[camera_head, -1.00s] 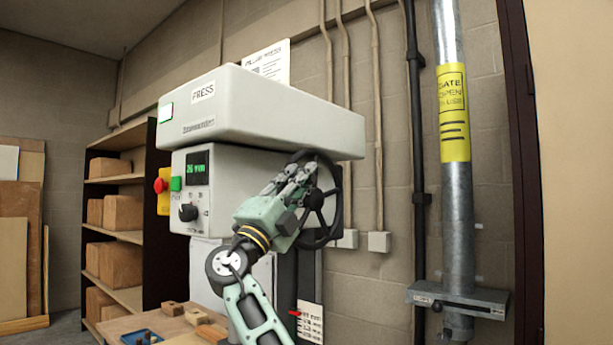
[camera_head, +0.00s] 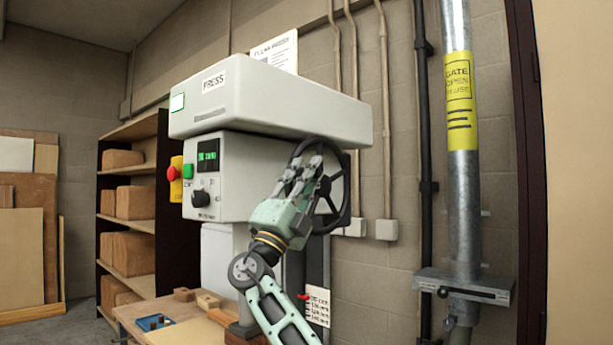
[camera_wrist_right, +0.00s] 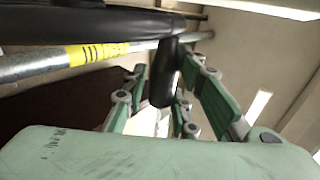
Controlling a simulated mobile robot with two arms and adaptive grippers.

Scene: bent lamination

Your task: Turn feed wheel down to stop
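The feed wheel (camera_head: 347,205) is a black spoked handwheel on the right side of the grey press (camera_head: 262,112). My right gripper (camera_head: 308,168) reaches up to the wheel's left part, its fingers in front of the rim and spokes. In the right wrist view, the wheel's rim (camera_wrist_right: 85,24) crosses the top, and a black handle (camera_wrist_right: 163,80) hangs from it between my green fingers (camera_wrist_right: 165,95). The fingers stand on both sides of the handle; whether they press on it is unclear. The press's green display (camera_head: 208,156) is blurred. My left gripper is out of view.
A red button (camera_head: 172,174) and a dark knob (camera_head: 201,198) sit on the press front. Wooden blocks and a blue tray (camera_head: 154,322) lie on the bench below. A metal pipe (camera_head: 459,190) stands at the right, and shelves (camera_head: 135,223) at the left.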

